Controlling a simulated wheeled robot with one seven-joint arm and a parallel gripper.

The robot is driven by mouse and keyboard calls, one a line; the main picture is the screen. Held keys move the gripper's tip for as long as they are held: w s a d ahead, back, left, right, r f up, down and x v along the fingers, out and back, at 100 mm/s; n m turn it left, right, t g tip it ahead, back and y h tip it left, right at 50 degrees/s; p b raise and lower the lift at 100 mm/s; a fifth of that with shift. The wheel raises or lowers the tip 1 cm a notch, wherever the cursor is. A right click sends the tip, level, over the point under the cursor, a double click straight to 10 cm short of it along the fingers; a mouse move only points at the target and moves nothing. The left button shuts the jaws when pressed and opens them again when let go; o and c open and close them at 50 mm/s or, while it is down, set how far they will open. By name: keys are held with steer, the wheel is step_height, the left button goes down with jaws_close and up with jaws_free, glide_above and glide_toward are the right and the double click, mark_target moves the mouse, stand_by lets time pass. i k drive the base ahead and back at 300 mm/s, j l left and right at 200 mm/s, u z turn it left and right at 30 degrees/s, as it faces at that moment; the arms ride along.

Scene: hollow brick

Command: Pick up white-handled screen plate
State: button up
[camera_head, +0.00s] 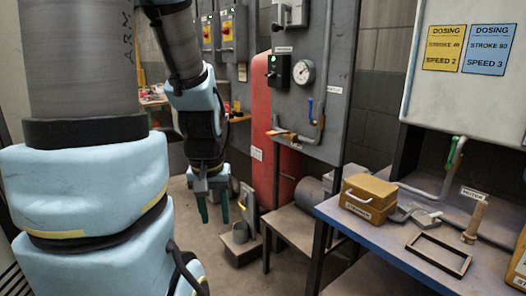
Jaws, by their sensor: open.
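A tan box (370,188) with a label on its front stands on the blue-edged table at the right. A white handle (357,196) shows on the front face of this box. The plate that would belong to the handle cannot be made out; it may be hidden in the box. My gripper (213,208) hangs fingers down left of the picture's middle, well left of the table. Its two green-tipped fingers are apart, with nothing seen between them.
The table (375,238) also bears a dark rectangular frame (438,254), a grey metal piece (413,213) and an upright tan post (475,221). A low bench (290,226) stands left of the table. A large cabinet (470,70) hangs above the table's back.

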mark_target(425, 220)
steer(key=l, duration=0.85)
steer(key=k+l+u, duration=0.1)
steer(key=l, duration=0.75)
